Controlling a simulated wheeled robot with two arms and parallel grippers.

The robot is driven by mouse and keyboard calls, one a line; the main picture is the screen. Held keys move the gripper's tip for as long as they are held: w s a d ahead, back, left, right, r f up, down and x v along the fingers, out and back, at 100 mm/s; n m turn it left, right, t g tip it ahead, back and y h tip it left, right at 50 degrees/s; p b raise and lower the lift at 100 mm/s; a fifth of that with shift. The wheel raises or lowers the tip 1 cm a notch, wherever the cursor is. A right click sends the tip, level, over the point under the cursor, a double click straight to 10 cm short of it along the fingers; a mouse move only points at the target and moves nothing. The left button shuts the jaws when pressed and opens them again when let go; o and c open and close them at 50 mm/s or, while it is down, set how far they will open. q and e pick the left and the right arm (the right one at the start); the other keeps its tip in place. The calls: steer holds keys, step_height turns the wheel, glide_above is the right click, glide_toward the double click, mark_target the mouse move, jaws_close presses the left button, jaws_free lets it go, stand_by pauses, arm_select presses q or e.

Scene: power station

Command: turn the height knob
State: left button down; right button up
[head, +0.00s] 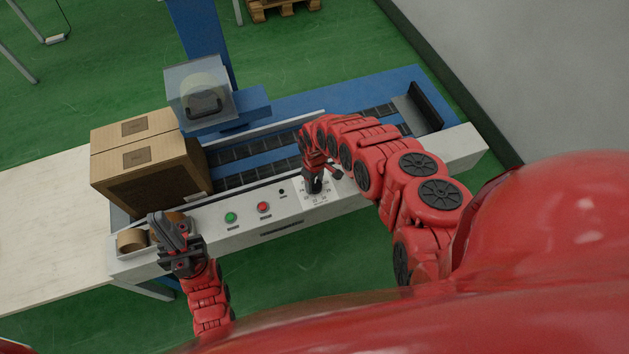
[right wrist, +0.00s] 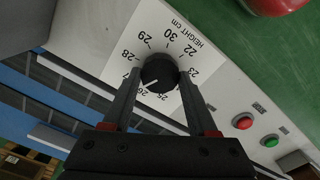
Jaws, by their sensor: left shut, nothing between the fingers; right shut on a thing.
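The height knob (right wrist: 159,71) is a black round knob on a white dial plate (right wrist: 121,66) marked "HEIGHT cm" with numbers from 22 to 30. Its white pointer line points towards 26. My right gripper (right wrist: 160,80) has one finger on each side of the knob and is shut on it. In the head view the right gripper (head: 314,182) reaches down to the dial at the front panel and hides most of the knob. My left gripper (head: 168,226) is shut and empty, above the left end of the machine, by the tape rolls (head: 132,240).
A green button (head: 230,217) and a red button (head: 263,207) sit on the panel left of the dial. A blue column with a clear-covered head (head: 203,95) rises behind the conveyor. A grey wall (head: 500,70) is at right.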

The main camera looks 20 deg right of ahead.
steer(key=m+p, duration=0.1)
steer(key=m, duration=0.4)
steer(key=shift+m, duration=0.3)
steer(key=m, duration=0.5)
steer(key=shift+d, duration=0.1)
stand_by(0.3)
steer(key=o, duration=1.4)
steer(key=shift+r+p, duration=0.1)
steer(key=shift+p, duration=0.2)
